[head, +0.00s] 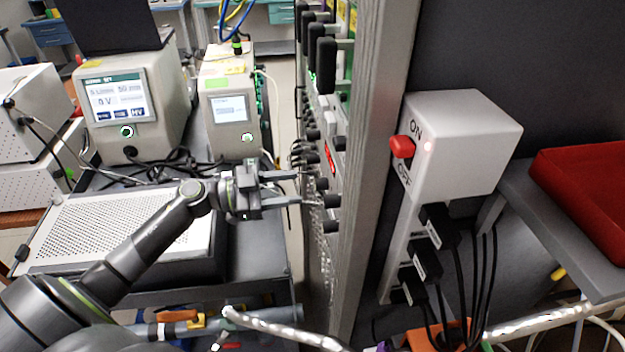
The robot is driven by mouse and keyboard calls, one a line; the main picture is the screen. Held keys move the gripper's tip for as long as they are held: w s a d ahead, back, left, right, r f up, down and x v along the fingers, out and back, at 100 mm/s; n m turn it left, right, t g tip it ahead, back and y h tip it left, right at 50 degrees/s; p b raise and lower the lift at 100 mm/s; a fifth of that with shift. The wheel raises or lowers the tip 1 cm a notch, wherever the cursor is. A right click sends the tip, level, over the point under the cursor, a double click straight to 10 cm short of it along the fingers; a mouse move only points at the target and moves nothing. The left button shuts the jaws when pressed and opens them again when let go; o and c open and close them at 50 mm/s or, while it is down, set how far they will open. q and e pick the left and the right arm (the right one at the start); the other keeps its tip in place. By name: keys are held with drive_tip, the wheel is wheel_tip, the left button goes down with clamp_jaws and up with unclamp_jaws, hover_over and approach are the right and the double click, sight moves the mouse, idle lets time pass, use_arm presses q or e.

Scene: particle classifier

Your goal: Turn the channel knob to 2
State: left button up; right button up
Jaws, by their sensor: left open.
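The rack's instrument panel (335,130) stands in the middle of the head view and is seen almost edge-on. Several black knobs stick out of it to the left. One knob (322,184) is close in front of my left gripper (299,187), and another knob (332,201) sits just below it. I cannot tell which is the channel knob, and no dial markings can be read. My left gripper is open, its two fingers pointing right at the panel. It looks empty; whether a fingertip touches a knob is unclear. My right gripper is not in view.
A grey metal rack post (375,130) stands right of the panel. Beyond it is a white power box (455,140) with a red switch and plugged cables. Two instruments with screens (118,98) (228,108) stand back left, above a perforated white case (110,225). A red box (590,195) lies right.

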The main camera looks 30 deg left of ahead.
sight(321, 184)
use_arm(q)
drive_tip(key=p+x, duration=0.1)
drive_tip(key=x, duration=0.4)
drive_tip(key=shift+w+d, duration=0.25)
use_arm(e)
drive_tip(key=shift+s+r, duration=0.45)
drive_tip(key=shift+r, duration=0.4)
use_arm(q)
drive_tip(key=c, duration=1)
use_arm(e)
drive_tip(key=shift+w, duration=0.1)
